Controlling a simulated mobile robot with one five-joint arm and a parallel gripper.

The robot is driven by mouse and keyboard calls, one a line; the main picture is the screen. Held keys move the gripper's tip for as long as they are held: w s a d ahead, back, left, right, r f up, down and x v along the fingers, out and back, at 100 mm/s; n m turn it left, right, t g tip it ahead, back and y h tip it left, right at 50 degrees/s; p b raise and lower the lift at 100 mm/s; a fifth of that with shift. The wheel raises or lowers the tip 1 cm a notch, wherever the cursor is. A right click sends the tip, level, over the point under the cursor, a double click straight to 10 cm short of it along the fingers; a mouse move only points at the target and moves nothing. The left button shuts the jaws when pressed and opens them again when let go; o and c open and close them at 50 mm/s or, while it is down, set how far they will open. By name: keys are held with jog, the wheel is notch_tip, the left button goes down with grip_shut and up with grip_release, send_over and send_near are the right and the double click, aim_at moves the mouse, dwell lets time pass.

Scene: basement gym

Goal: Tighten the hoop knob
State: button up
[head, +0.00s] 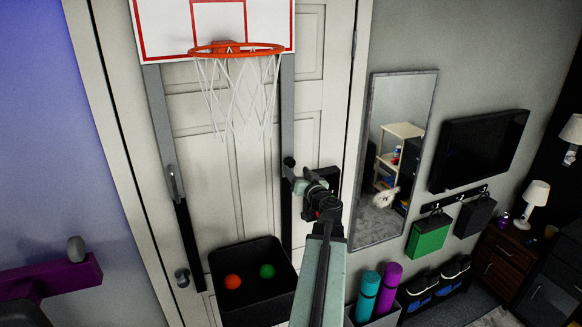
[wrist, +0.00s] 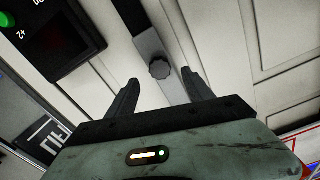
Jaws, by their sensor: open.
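The hoop (head: 237,50) with its white net and backboard hangs on the door, held by two grey uprights. A dark lobed knob (wrist: 160,69) sits on the grey upright (wrist: 150,45) in the wrist view. It shows as a small dark round shape (head: 289,161) on the right upright in the head view. My gripper (wrist: 160,77) is open and empty. In the wrist view its two fingers point toward the knob, which appears between the fingertips. In the head view my gripper (head: 297,181) is close to the right upright; I cannot tell whether it touches the knob.
A black panel (wrist: 60,40) with a green button is beside the upright; it shows partly behind my arm in the head view (head: 328,179). A black bin (head: 250,252) with an orange and a green ball stands below. A mirror (head: 393,155) leans to the right.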

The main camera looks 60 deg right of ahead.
aim_at(291, 164)
jog(key=x, duration=0.5)
grip_shut()
jog(key=shift+a, duration=0.1)
